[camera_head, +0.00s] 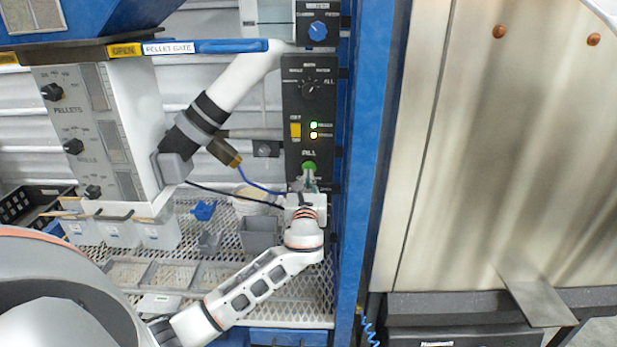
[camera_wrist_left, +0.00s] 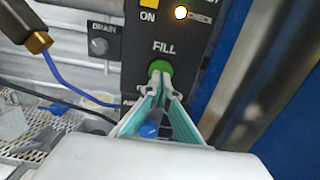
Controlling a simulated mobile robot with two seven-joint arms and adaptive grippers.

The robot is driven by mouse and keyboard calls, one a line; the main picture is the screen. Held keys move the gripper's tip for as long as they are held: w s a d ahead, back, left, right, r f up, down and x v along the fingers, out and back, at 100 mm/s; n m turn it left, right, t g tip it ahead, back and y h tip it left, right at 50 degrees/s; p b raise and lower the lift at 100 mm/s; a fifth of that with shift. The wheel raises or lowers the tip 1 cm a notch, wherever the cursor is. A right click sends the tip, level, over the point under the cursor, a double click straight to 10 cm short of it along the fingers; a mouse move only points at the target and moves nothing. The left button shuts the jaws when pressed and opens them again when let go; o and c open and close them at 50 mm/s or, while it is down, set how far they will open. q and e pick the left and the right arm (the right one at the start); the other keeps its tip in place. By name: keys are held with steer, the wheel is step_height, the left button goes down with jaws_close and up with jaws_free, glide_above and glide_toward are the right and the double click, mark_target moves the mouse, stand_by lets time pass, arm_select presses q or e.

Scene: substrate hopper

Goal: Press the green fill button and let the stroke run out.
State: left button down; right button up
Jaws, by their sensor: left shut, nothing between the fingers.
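The green fill button (camera_head: 309,166) is on the black control panel (camera_head: 309,100), low on its face. In the left wrist view the green button (camera_wrist_left: 159,67) sits under the label FILL. My left gripper (camera_head: 308,176) is shut and empty, with its fingertips (camera_wrist_left: 160,80) at the lower edge of the button. They overlap it in the picture; I cannot tell whether they touch or press it. A blue knob (camera_wrist_left: 149,129) shows between the fingers, lower on the panel. My right gripper is not in view.
A brass-ended nozzle (camera_head: 224,152) with a blue hose is left of the panel. A grey cup (camera_head: 261,236) stands on the mesh shelf below. A blue upright (camera_head: 362,150) is close on the right. A white cabinet with dials (camera_head: 100,130) is at left.

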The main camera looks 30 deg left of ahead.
arm_select(q)
steer(key=shift+w+a, duration=0.2)
steer(key=shift+w, duration=0.15)
